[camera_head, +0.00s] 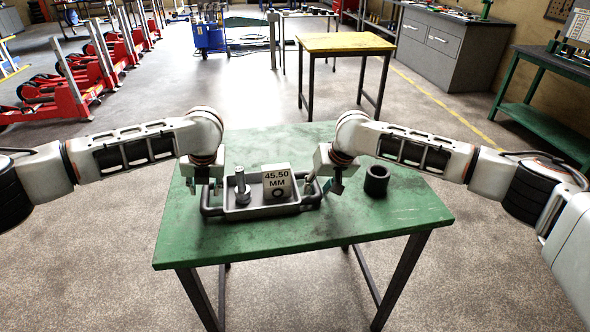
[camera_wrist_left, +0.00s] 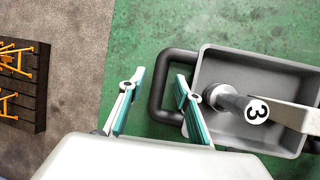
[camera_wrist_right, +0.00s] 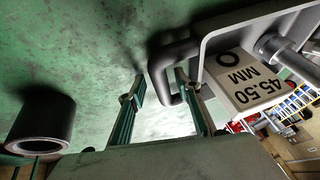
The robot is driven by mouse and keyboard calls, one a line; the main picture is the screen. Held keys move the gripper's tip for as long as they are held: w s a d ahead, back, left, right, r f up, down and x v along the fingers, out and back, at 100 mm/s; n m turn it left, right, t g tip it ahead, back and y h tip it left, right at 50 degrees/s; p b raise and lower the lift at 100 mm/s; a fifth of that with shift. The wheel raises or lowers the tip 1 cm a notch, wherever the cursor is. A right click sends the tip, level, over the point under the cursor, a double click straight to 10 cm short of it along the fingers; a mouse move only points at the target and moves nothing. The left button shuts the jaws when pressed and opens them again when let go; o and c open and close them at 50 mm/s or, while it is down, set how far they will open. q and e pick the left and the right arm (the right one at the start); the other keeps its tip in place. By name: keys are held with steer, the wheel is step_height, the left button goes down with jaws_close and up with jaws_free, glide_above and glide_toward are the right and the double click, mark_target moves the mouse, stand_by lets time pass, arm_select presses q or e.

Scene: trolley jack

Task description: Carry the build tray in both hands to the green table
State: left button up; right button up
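The grey build tray (camera_head: 262,211) sits on the green table (camera_head: 400,215) in front of me. It holds a grey bolt-like part (camera_head: 241,187) marked 3 on top in the left wrist view (camera_wrist_left: 250,108), and a block labelled 45.50 MM (camera_head: 278,184). My left gripper (camera_head: 204,186) is open, its fingers on either side of the tray's dark left handle (camera_wrist_left: 157,88). My right gripper (camera_head: 324,183) is open, its fingers on either side of the right handle (camera_wrist_right: 160,72). Whether any finger touches a handle is unclear.
A black hollow cylinder (camera_head: 376,180) stands on the green table, right of my right gripper. Red jacks (camera_head: 70,88) line the left. A grey cabinet (camera_head: 450,50) and green bench (camera_head: 550,125) are at right.

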steer(key=shift+r, duration=0.1)
arm_select(q)
steer(key=v, duration=0.9)
arm_select(e)
steer(key=v, duration=1.2)
arm_select(q)
steer(key=shift+f, duration=0.1)
